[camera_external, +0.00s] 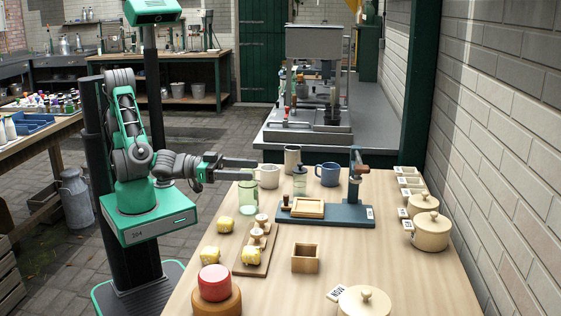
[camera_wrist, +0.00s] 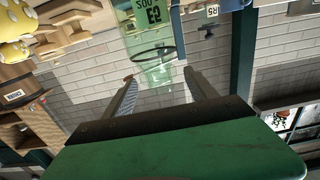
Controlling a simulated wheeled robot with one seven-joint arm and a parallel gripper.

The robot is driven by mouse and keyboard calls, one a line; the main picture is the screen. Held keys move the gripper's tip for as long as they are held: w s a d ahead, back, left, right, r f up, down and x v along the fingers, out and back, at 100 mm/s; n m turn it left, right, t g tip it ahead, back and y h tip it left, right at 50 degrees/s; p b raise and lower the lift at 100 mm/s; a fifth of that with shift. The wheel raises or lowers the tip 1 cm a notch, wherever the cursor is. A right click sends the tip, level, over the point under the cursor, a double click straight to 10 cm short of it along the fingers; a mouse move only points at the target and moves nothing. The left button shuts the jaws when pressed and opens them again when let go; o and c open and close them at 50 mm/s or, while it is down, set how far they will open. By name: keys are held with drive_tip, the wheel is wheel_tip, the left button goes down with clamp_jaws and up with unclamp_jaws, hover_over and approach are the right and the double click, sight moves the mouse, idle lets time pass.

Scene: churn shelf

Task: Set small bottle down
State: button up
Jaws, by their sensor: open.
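My gripper (camera_external: 254,168) is open over the left back edge of the wooden table, its two fingers pointing right. A pale green see-through vessel (camera_external: 248,198) stands upright on the table just below the fingers. A small greenish bottle with a dark top (camera_external: 300,180) stands upright to the right, apart from the fingers. In the wrist view the open fingers (camera_wrist: 160,76) have nothing clamped between them. A green see-through vessel with a dark ring (camera_wrist: 155,52) shows beyond the fingertips; I cannot tell which of the two it is.
A white mug (camera_external: 268,176), a tan cup (camera_external: 292,158) and a blue mug (camera_external: 328,174) stand close by at the back. A blue press base (camera_external: 345,215) is to the right.

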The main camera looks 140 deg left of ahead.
drive_tip(key=b+v, duration=0.1)
drive_tip(key=v, duration=0.5)
drive_tip(key=shift+s+d, duration=0.25)
drive_tip(key=shift+s, duration=0.1)
drive_tip(key=shift+f, duration=0.1)
